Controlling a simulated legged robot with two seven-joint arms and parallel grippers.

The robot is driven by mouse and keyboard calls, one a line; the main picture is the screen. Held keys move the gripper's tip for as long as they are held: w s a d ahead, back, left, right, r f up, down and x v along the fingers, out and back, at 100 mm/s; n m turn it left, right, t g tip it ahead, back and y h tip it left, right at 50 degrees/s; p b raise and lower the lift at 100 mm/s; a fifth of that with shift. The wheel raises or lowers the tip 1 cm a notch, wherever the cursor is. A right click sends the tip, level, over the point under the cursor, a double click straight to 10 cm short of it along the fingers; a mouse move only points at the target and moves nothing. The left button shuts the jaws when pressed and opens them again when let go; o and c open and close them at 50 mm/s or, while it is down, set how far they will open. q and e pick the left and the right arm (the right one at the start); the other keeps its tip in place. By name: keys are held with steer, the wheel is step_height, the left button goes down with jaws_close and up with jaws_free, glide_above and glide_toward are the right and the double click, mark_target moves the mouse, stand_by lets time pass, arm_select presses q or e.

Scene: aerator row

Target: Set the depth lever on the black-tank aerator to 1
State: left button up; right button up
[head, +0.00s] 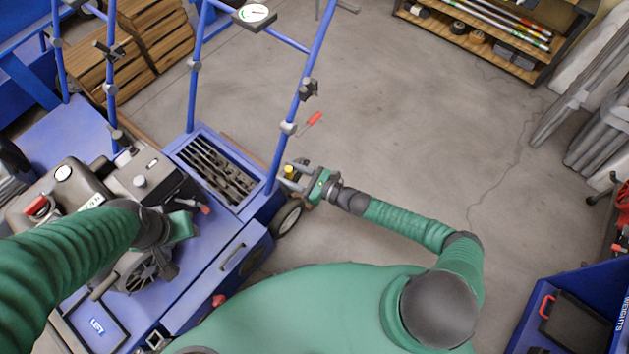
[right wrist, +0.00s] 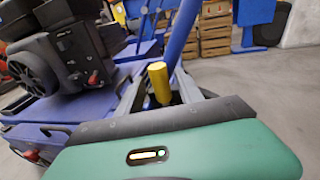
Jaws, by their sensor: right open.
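The blue aerator (head: 205,262) stands at the left, with a dark engine and tank (head: 146,178) on its deck; the engine and tank (right wrist: 68,62) look black in the right wrist view. A yellow knob (head: 289,169), which looks like a lever's end, is at its right side by the handle post. My right gripper (head: 290,178) is open at this knob. In the right wrist view the yellow knob (right wrist: 159,84) stands upright between the spread fingers. The lever's shaft and any depth marks are hidden. My left gripper (head: 168,262) is over the engine, its fingers unclear.
A wheel (head: 287,217) is just below. Wooden crates (head: 150,45) and a shelf (head: 490,35) stand behind.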

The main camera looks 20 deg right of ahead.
steer(key=p+v, duration=0.4)
steer(key=v, duration=1.2)
steer(key=shift+s+d, duration=0.2)
steer(key=shift+s, duration=0.05)
